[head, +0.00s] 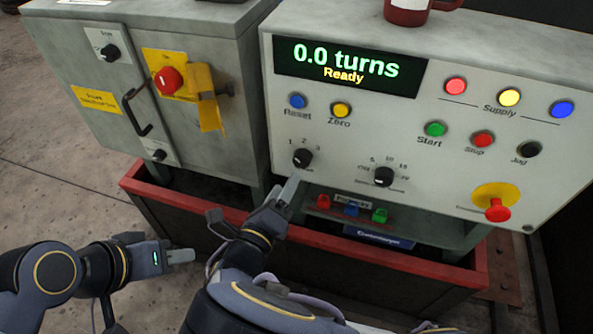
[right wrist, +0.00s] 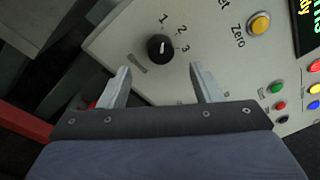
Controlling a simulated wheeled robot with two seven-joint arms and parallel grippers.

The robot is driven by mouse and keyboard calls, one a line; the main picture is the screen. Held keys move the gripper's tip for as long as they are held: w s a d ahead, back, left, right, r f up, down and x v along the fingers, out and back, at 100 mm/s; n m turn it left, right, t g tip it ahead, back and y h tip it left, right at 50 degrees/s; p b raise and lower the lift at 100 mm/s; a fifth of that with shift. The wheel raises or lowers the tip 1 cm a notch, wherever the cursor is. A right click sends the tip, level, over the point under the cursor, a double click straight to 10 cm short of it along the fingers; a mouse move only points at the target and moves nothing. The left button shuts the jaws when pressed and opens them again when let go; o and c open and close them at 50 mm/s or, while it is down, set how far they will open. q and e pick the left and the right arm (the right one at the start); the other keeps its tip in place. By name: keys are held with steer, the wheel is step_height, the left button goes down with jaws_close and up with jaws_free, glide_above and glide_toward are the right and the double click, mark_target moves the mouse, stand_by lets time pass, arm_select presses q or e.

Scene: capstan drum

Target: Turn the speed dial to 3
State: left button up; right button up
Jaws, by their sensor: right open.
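The speed dial (head: 302,158) is a black knob low on the left of the grey control panel, with 1, 2 and 3 printed around it. In the right wrist view the dial (right wrist: 160,48) lies ahead of and roughly between my fingertips, apart from them. A small light mark shows on the knob, but I cannot tell surely which number it points at. My right gripper (head: 288,188) is open and empty just below the dial; its two fingers (right wrist: 162,78) are spread wide. My left gripper (head: 181,256) hangs at the lower left, away from the panel; its fingers overlap in view.
A second knob (head: 384,177) sits right of the dial. Blue Reset (head: 297,101) and yellow Zero (head: 341,110) buttons are above. The display (head: 347,66) reads "0.0 turns Ready". A red emergency stop (head: 497,210) is at right. A red-rimmed trough (head: 390,262) runs below the panel.

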mark_target(299, 162)
steer(key=b+x, duration=0.1)
steer(key=x, duration=0.6)
steer(key=shift+d, duration=0.15)
steer(key=c, duration=1)
